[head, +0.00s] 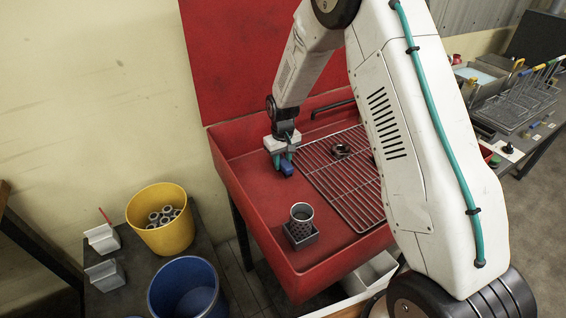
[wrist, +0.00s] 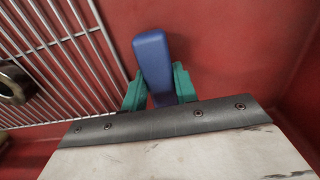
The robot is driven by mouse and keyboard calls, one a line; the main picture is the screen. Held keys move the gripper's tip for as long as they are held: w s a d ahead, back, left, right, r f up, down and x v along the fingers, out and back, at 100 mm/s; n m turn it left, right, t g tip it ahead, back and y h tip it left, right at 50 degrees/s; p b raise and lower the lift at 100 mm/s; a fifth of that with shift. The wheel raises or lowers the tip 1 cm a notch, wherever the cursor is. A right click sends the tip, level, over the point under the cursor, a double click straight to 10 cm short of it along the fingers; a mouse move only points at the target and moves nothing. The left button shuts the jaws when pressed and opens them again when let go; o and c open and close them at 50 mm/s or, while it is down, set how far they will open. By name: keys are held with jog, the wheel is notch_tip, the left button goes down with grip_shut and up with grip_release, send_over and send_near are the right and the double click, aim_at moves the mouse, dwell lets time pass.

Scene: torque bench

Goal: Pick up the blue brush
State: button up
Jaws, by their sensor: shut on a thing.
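The blue brush (head: 287,169) is in the red basin, left of the wire rack. It also shows in the wrist view (wrist: 152,60) as a blue block between the two teal fingers. My gripper (head: 283,160) points down and is shut on the blue brush; in the wrist view its fingers (wrist: 160,88) press on both sides of it. The brush's underside is hidden, so I cannot tell whether it touches the basin floor.
The wire rack (head: 335,180) lies right of the brush, with a dark metal ring (head: 341,151) on it. A perforated metal cup (head: 301,214) stands in front. The red basin's walls (head: 232,185) enclose this area. A yellow bucket (head: 160,236) and a blue bucket (head: 187,270) stand outside, left.

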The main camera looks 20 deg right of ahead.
aim_at(283, 161)
jog(key=shift+r, duration=0.7)
notch_tip(283, 161, up, 2)
jog(key=shift+s+r, duration=0.1)
jog(key=shift+s, duration=0.05)
jog(key=s+a, duration=0.2)
jog(key=s, duration=0.3)
jog(key=s+a, duration=0.2)
jog(key=s, duration=0.2)
jog(key=s+a+r, duration=0.1)
jog(key=s, duration=0.4)
jog(key=shift+s+a+r, duration=0.1)
jog(key=shift+s+a, duration=0.2)
jog(key=shift+a, duration=0.1)
jog(key=shift+o, duration=0.5)
